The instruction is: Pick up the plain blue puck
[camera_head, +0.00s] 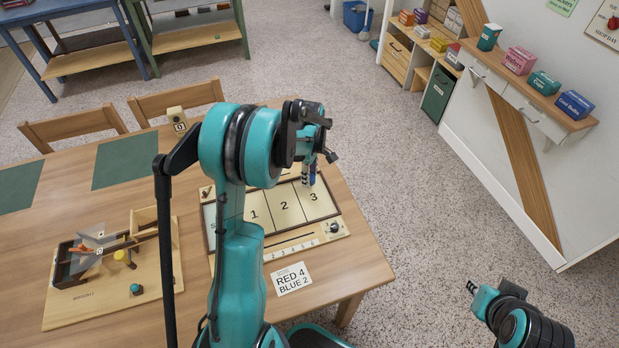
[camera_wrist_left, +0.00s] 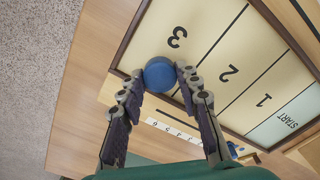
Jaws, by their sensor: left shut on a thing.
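The plain blue puck (camera_wrist_left: 160,73) shows in the left wrist view as a round blue disc. It sits between the fingertips of my left gripper (camera_wrist_left: 159,86), which is shut on it. Behind it is the cream game board with START, 1, 2 and 3 spaces (camera_wrist_left: 215,30); the puck appears over the 3 end. In the head view my left gripper (camera_head: 310,168) is at the board's far right corner, partly hidden by its wrist. I cannot tell whether the puck touches the board.
The wooden table (camera_head: 362,262) carries the board, a RED 4 BLUE 2 card (camera_head: 291,279), a wooden toy contraption (camera_head: 110,265) and green mats (camera_head: 125,160). Two chairs stand at the far side. A wall shelf (camera_head: 520,85) with small boxes is at right; floor between is clear.

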